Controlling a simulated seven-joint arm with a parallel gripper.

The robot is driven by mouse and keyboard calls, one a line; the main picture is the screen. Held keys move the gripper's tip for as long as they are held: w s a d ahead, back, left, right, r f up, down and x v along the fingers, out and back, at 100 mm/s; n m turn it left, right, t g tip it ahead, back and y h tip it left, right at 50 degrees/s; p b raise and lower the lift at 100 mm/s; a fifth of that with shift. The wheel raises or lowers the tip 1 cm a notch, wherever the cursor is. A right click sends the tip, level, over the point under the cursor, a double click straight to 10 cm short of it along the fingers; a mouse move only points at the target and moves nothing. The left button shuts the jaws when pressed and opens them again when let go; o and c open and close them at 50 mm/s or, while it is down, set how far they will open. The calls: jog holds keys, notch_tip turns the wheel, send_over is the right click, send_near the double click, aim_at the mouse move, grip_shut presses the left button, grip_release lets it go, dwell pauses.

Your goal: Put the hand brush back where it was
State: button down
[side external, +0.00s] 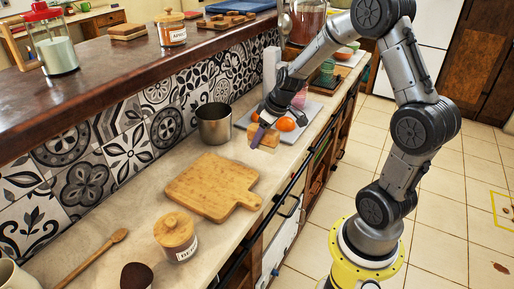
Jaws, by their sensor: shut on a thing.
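My gripper (261,130) is over the counter, to the right of the steel pot, with its fingers pointing down. It is shut on what looks like the hand brush (268,138), a small light-wood block. A narrow purple part shows at the fingertips; I cannot tell whether it belongs to the brush or the gripper. The brush's bristles cannot be made out. Whether the brush touches the counter or hangs just above it is unclear.
A steel pot (214,124) stands left of my gripper. A cutting board (205,185) lies nearer, with a lidded jar (176,238) and a wooden spoon (90,266) before it. Oranges (286,124) lie on a grey tray behind. A tiled wall (110,145) bounds the left.

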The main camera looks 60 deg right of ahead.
aim_at(257, 156)
jog(key=shift+w+d+f, duration=0.15)
jog(key=shift+w+f, duration=0.25)
jog(key=shift+f, duration=0.1)
jog(key=shift+w+d+f, duration=0.1)
jog(key=shift+w+f, duration=0.05)
jog(key=shift+f, duration=0.8)
jog(key=shift+w+d+f, duration=0.1)
jog(key=shift+f, duration=0.8)
jog(key=shift+f, duration=0.1)
jog(key=shift+c, duration=1.6)
grip_release()
jog(key=v, duration=1.1)
jog(key=shift+s+r, duration=0.15)
jog(key=shift+r, duration=0.2)
jog(key=s+a+r, duration=0.6)
jog(key=a+r, duration=0.1)
jog(key=a, duration=0.3)
jog(key=s+a+r+t, duration=0.1)
jog(key=s+a, duration=0.5)
jog(key=s, duration=0.5)
jog(key=shift+s+r, duration=0.35)
jog(key=shift+s, duration=0.05)
